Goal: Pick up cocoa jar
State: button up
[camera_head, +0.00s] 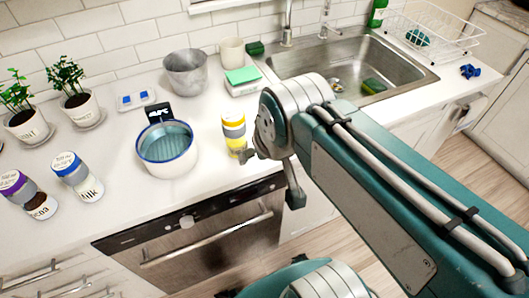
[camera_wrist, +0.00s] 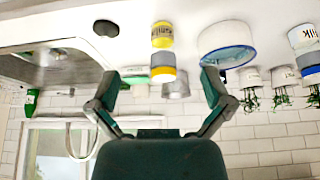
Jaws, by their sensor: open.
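The cocoa jar (camera_head: 39,204) stands on the counter at the far left in the head view, with a purple band, a grey upper part and dark contents low down. It does not show in the wrist view. The milk jar (camera_head: 77,177), with a blue band, stands just right of it. My gripper (camera_head: 272,175) is far to the right of the cocoa jar, over the counter's front edge by a yellow-and-grey jar (camera_head: 234,135). In the wrist view, which is upside down, my gripper (camera_wrist: 160,78) is open and empty. The yellow-and-grey jar (camera_wrist: 162,38) appears beyond its spread fingers.
A white pot with a blue rim (camera_head: 167,156) stands between the yellow-and-grey jar and the milk jar. Potted plants (camera_head: 83,110), a grey bowl (camera_head: 187,72) and a sink (camera_head: 340,70) line the back. Bare counter lies in front of the pot. An oven (camera_head: 200,235) is below.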

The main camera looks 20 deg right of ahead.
aim_at(17, 187)
jog(key=u, duration=1.5)
jog(key=k, duration=0.45)
jog(key=i+j+z, duration=0.15)
jog(key=j, duration=0.2)
jog(key=i+j+z, duration=0.15)
jog(key=j, duration=0.25)
jog(key=i+j+z, duration=0.15)
jog(key=j, duration=0.25)
jog(key=i+j+z, duration=0.15)
jog(key=j, duration=0.25)
jog(key=i+j+z, duration=0.2)
jog(key=i+j, duration=0.2)
jog(key=i+j+z, duration=0.15)
jog(key=i+j, duration=0.2)
jog(key=j, duration=0.15)
